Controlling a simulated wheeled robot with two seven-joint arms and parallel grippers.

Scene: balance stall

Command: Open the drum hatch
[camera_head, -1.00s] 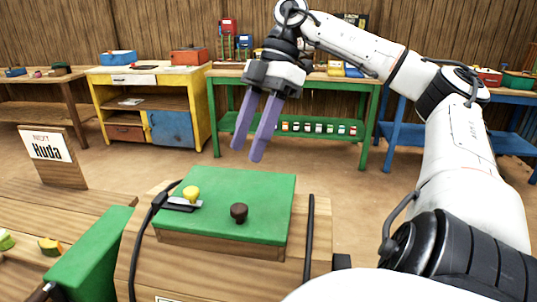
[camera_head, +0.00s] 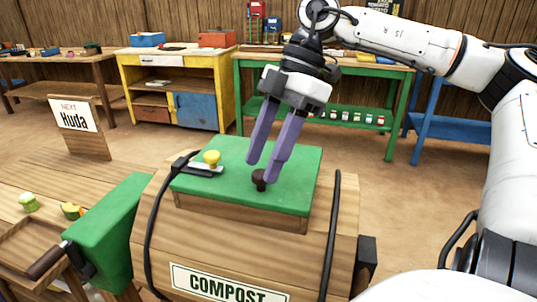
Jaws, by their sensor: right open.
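The wooden compost drum (camera_head: 215,245) stands in front of me, with a white "COMPOST" label on its front. Its green hatch (camera_head: 292,165) lies flat and closed on top. A dark round knob (camera_head: 258,176) stands on the hatch near its front edge. My left gripper is not in view.
A green box with a dark crank handle (camera_head: 48,260) is at the drum's left. A wooden table with a "NEXT Huda" sign (camera_head: 76,117) and vegetable pieces (camera_head: 72,210) stands further left. Yellow and green workbenches line the back wall.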

